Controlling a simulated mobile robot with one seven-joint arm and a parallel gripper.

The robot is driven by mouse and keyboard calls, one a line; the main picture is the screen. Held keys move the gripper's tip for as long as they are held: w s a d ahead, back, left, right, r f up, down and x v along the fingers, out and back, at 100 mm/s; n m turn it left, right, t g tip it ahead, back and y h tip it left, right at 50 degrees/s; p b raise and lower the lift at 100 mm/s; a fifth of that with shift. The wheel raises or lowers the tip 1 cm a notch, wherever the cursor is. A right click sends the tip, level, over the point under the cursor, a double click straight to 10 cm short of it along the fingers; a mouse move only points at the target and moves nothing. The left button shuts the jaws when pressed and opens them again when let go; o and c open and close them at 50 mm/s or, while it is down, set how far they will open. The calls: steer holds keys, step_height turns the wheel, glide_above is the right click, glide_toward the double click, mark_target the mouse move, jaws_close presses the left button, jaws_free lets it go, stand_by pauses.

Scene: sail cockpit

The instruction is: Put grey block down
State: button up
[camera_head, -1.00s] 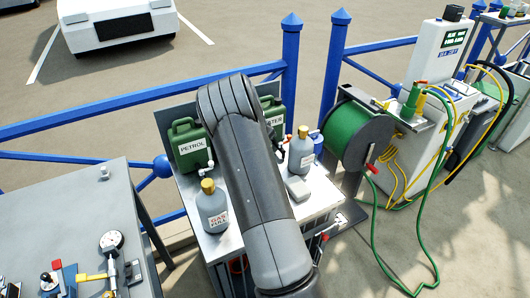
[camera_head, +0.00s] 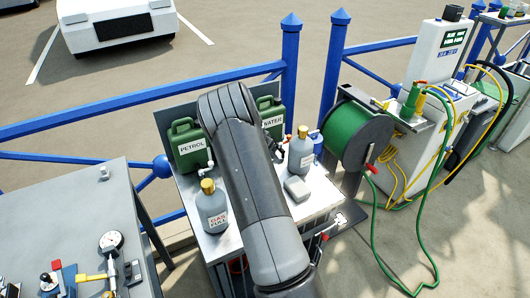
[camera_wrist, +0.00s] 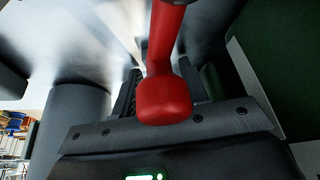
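A light grey block (camera_head: 297,188) lies on the metal table (camera_head: 233,243), in front of the right-hand grey bottle (camera_head: 301,155). My arm reaches over the table, and my gripper is mostly hidden behind it, near the green water canister (camera_head: 271,122). In the wrist view, the dark fingers of my gripper (camera_wrist: 162,82) show on either side of a red rounded handle-like part (camera_wrist: 167,95). The red part covers the space between the fingers, so I cannot tell whether they touch it. No grey block is clearly visible between the fingers.
A green petrol canister (camera_head: 188,145) and a grey gas bottle (camera_head: 212,208) stand left of my arm. A green hose reel (camera_head: 358,135) is on the right. A blue railing (camera_head: 90,119) runs behind the table. Free tabletop is narrow.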

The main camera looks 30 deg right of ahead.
steer(key=shift+o, duration=0.2)
steer(key=s+a+r+n+y, duration=0.1)
steer(key=s+a+r, duration=0.3)
steer(key=r, duration=0.3)
steer(key=s+a+r+n+t, duration=0.1)
steer(key=s+a+r, duration=0.25)
steer(key=r, duration=0.45)
steer(key=s+a+r+n+y, duration=0.1)
steer(key=s+a+r, duration=0.25)
steer(key=r, duration=0.35)
steer(key=s+a+r+n+t+y, duration=0.1)
steer(key=s+a+r+n, duration=0.2)
steer(key=s+a+r, duration=0.5)
steer(key=s+a+r+n+t+y, duration=0.1)
steer(key=s+a+r+n, duration=0.2)
steer(key=s, duration=0.8)
steer(key=s+a+f+n+t, duration=0.1)
steer(key=s+a+n, duration=0.3)
steer(key=s, duration=0.7)
steer(key=shift+f+n, duration=0.3)
steer(key=shift+f, duration=0.35)
steer(key=shift+a, duration=0.1)
